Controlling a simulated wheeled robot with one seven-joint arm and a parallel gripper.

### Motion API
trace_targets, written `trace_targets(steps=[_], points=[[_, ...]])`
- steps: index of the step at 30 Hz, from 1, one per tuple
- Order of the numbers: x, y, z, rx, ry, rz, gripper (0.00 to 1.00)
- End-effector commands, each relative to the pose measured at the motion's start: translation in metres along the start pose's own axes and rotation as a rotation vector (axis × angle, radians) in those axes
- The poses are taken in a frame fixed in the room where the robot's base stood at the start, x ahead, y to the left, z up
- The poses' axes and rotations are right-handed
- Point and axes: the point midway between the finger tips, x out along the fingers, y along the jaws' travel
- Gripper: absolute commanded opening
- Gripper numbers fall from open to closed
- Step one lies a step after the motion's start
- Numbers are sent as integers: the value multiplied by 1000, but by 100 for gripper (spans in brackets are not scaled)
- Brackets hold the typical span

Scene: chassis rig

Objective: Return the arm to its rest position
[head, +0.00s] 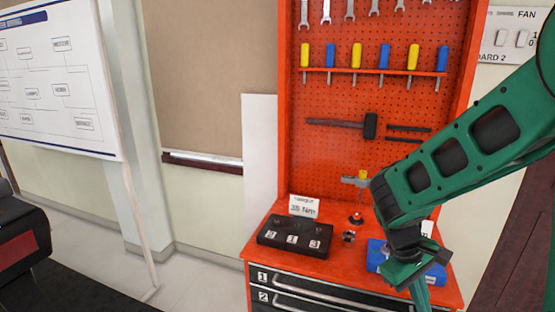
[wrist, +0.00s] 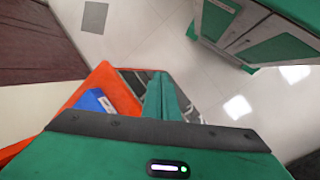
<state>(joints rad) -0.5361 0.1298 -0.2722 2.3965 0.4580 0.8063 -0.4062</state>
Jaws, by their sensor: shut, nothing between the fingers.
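My green arm reaches in from the right in the head view, in front of the orange tool bench (head: 262,240). My gripper (head: 415,290) points down over the right part of the bench, in front of a blue box (head: 376,254). In the wrist view my gripper (wrist: 162,85) has its green fingers together with nothing between them. The blue box (wrist: 93,101) and the orange bench top (wrist: 118,92) lie to the left of the fingers there. The arm partly hides the box and the bench's right side.
A black block numbered 1, 2, 3 (head: 294,236), a white card (head: 304,206) and a small metal part (head: 348,237) stand on the bench. The orange pegboard (head: 330,105) holds tools. A whiteboard (head: 60,80) stands left. A green cabinet (wrist: 262,35) stands across open floor (wrist: 170,40).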

Motion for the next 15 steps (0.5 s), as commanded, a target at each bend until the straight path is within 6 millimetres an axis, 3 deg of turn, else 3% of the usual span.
trace_targets(steps=[6, 15], points=[[-8, 31, 62, 282, 28, -161, 0], [-20, 45, 143, 644, 72, -335, 0]])
